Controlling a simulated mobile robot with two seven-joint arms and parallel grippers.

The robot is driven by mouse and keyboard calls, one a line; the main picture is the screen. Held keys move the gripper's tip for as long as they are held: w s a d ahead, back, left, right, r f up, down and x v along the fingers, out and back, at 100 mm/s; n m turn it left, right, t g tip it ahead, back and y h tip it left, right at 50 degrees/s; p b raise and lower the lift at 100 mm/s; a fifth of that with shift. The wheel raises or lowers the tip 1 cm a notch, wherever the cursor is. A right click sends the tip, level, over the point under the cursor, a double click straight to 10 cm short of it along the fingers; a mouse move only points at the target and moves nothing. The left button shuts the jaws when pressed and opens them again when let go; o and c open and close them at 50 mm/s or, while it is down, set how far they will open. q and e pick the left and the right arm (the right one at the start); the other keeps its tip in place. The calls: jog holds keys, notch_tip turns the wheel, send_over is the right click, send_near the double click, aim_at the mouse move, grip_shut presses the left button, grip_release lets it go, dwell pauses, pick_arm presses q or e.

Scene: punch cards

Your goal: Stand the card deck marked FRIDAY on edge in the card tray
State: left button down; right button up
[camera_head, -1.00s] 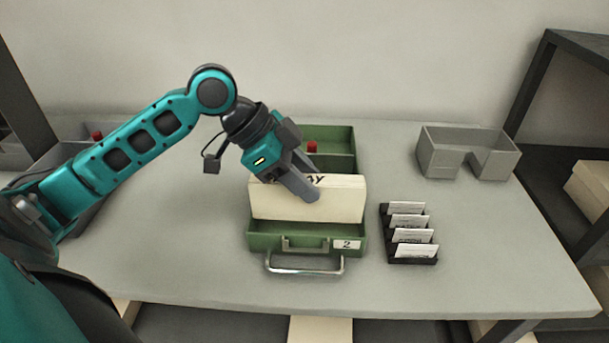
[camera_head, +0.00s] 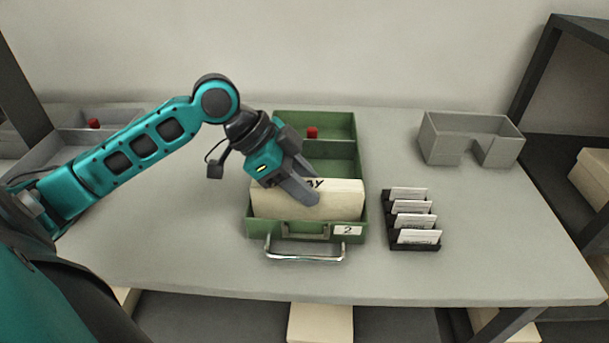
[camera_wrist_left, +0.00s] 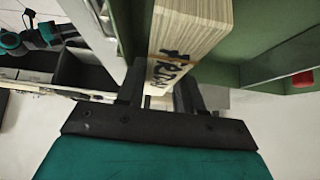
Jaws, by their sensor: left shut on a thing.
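The card deck (camera_head: 330,203) is a cream block with black lettering on its top edge. The deck's bottom is hidden by the tray's front wall. My right gripper is not in view.
A black rack (camera_head: 412,243) with several white cards stands right of the tray. A grey notched bin (camera_head: 470,140) is at the back right. A red knob (camera_head: 312,132) shows in the tray's rear part. Grey bins (camera_head: 75,143) lie at the left. Table between is clear.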

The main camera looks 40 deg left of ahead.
pick_arm(q)
jog(key=shift+f, duration=0.15)
jog(key=c, duration=0.6)
grip_release()
jog(key=shift+c, duration=0.2)
jog(key=v, duration=1.3)
jog(key=shift+p, duration=0.35)
